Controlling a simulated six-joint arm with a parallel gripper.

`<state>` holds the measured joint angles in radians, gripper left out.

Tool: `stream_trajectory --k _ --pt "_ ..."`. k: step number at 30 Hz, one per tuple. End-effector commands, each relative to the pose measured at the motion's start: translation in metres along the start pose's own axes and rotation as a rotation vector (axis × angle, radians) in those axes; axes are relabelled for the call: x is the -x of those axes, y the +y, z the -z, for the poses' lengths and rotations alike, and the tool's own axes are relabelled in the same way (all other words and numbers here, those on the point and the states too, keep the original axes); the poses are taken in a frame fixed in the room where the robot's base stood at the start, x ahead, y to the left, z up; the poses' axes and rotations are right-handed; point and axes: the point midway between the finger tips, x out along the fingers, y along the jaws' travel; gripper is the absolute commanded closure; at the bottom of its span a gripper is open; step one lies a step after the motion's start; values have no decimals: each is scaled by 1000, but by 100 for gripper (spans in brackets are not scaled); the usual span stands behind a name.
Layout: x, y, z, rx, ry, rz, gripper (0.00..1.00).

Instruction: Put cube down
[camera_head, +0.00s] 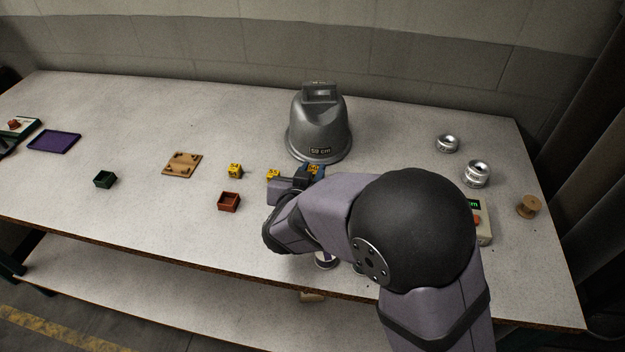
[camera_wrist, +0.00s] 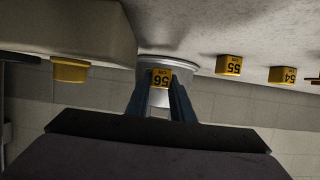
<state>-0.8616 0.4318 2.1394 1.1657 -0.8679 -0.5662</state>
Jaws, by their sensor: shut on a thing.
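My gripper (camera_wrist: 163,90) has two blue fingers shut on a yellow cube (camera_wrist: 161,78) marked 56 in the wrist view. In the head view the held cube (camera_head: 314,169) shows at the gripper, just in front of the grey hat press (camera_head: 319,130), whose label reads 59 cm. My arm hides part of this area. I cannot tell whether the cube touches the table. Two other yellow cubes, marked 55 (camera_wrist: 229,65) and 54 (camera_wrist: 282,75), also show in the wrist view. In the head view two yellow cubes (camera_head: 235,170) (camera_head: 273,175) stand left of my gripper.
On the table (camera_head: 400,125) are a red-brown box (camera_head: 229,202), a green box (camera_head: 105,179), a wooden board (camera_head: 182,164) and a purple tray (camera_head: 54,141). At right are two silver round things (camera_head: 447,143) (camera_head: 477,173) and a wooden spool (camera_head: 528,206).

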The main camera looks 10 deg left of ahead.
Motion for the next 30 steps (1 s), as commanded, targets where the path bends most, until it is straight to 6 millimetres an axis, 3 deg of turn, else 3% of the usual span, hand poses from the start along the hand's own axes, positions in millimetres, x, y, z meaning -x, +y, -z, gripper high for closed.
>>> stream_trajectory --k 6,20,21,22,30 --pt "-10 0 -25 2 -1 -1 100" --pt "-12 0 -30 1 -1 -1 100" --pt "-12 0 -31 1 -1 -1 77" --pt "-12 0 -30 0 -1 -1 71" --pt "-12 0 -30 0 -1 -1 71"
